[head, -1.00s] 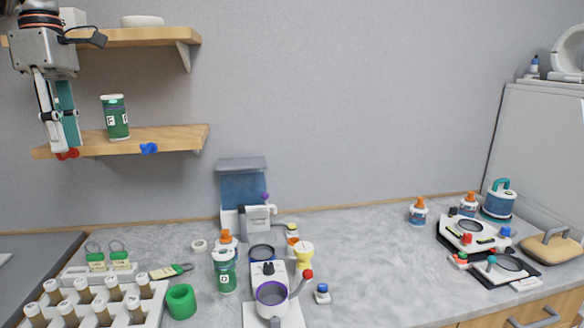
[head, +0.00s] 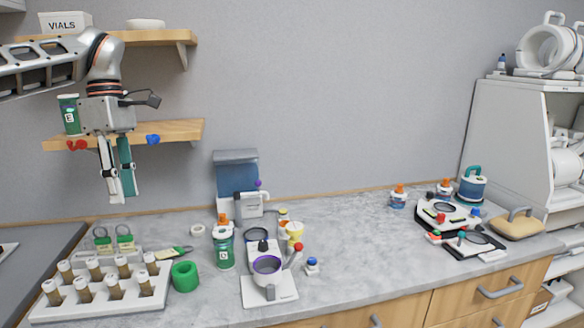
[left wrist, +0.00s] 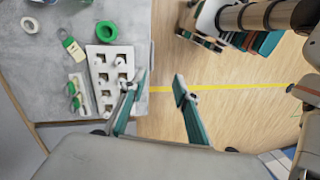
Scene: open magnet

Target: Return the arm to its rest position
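My left gripper (head: 121,192) hangs fingers-down in the head view, in front of the lower wall shelf (head: 185,129) and above the left part of the worktop. The left wrist view shows its two fingers (left wrist: 158,84) apart with nothing between them. A white rack (head: 103,297) of brown-and-white vials stands on the worktop below the gripper. It also shows in the left wrist view (left wrist: 107,50). My right gripper is in neither view.
A green labelled jar (head: 70,115) stands on the lower shelf, close behind my gripper.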

